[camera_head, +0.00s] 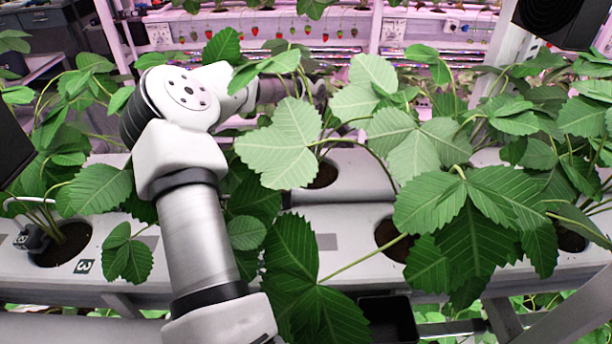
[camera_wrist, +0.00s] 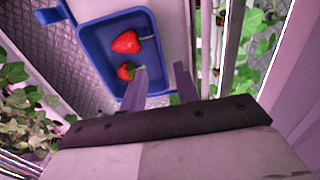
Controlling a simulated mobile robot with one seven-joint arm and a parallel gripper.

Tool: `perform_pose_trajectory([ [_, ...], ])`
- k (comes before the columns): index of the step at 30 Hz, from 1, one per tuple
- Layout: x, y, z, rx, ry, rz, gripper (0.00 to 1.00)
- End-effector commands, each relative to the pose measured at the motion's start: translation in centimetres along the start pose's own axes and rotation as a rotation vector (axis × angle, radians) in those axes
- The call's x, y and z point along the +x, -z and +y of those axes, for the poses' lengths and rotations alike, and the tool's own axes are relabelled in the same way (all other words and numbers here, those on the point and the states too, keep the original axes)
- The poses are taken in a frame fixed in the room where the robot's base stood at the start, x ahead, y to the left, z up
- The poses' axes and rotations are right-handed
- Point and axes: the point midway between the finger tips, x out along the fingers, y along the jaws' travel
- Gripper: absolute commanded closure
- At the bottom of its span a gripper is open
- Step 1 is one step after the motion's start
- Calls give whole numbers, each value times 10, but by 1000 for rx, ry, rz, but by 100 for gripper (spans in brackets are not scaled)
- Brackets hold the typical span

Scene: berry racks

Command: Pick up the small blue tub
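The small blue tub (camera_wrist: 88,50) shows in the upper part of the wrist view, with two red strawberries in it, one large (camera_wrist: 126,42) and one smaller (camera_wrist: 125,71). My gripper (camera_wrist: 161,80) is open, its two fingers apart at the tub's near right edge. The left finger overlaps the tub's inside in the picture; the right finger is beside its outer side. Whether either finger touches the tub, I cannot tell. In the head view the tub does not show, and leaves hide my gripper.
Broad strawberry leaves (camera_head: 470,210) crowd around my arm in the head view. White planting gutters (camera_head: 340,180) run across, with dark planting holes (camera_head: 392,240). Pink-lit racks with hanging berries stand behind.

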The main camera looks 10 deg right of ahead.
Motion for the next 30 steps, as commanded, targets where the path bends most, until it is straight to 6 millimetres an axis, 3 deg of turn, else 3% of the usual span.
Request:
perform_pose_trajectory([
  [21, 72, 0, 1, 2, -1, -1, 69],
  [30, 77, 0, 1, 1, -3, -3, 71],
])
